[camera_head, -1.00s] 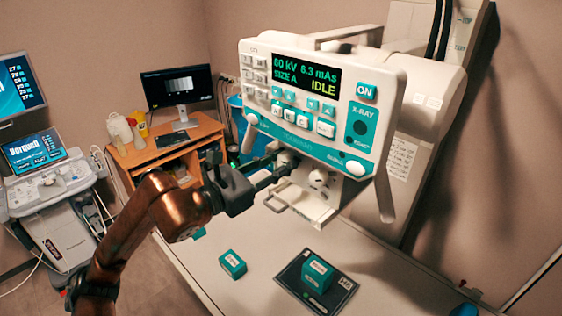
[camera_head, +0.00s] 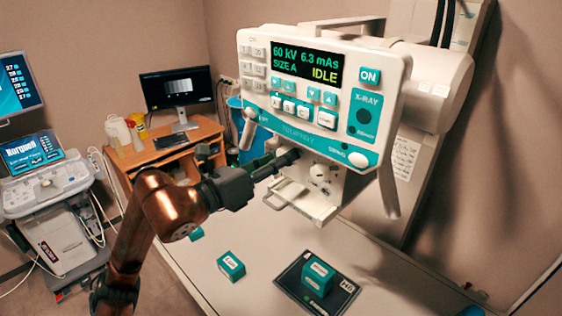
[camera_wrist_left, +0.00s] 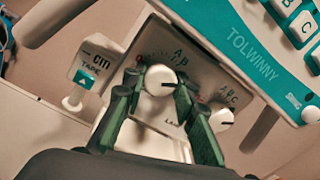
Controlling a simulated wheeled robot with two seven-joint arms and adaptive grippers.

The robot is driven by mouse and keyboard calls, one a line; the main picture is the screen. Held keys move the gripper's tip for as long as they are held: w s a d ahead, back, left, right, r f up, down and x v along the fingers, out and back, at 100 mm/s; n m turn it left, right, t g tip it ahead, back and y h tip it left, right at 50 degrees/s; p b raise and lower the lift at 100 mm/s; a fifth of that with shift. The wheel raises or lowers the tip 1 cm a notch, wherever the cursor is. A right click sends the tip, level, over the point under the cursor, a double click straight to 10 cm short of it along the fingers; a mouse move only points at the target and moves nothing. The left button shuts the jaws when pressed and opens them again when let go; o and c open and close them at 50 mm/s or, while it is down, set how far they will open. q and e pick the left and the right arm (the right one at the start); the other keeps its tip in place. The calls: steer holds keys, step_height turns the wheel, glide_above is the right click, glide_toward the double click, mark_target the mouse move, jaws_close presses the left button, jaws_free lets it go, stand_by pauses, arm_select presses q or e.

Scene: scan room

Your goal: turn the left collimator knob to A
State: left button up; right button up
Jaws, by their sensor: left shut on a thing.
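The left collimator knob (camera_wrist_left: 160,80) is white and round, on a grey plate with small letters around it. My left gripper (camera_wrist_left: 160,97) has its green-sided fingers on either side of this knob and is shut on it. In the head view the gripper (camera_head: 290,158) reaches in from the left under the teal-and-white control panel (camera_head: 310,133), and its fingers hide the left knob. The right knob (camera_wrist_left: 222,118) is free, beside the right finger; it also shows in the head view (camera_head: 318,172). I cannot tell which letter the left knob points to. My right gripper is out of view.
The panel overhangs the knobs closely, and a white handle (camera_head: 249,130) hangs at its left. A bracket (camera_head: 300,203) juts below the knobs. On the table below lie a dark plate (camera_head: 285,282) and small teal boxes (camera_head: 231,266).

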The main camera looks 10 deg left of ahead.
arm_select(q)
steer(key=shift+d+n+p, duration=0.1)
steer(key=shift+n+p, duration=1.05)
steer(key=shift+n, duration=4.25)
steer(key=o, duration=1.2)
steer(key=shift+c, duration=0.2)
steer(key=shift+s, duration=0.1)
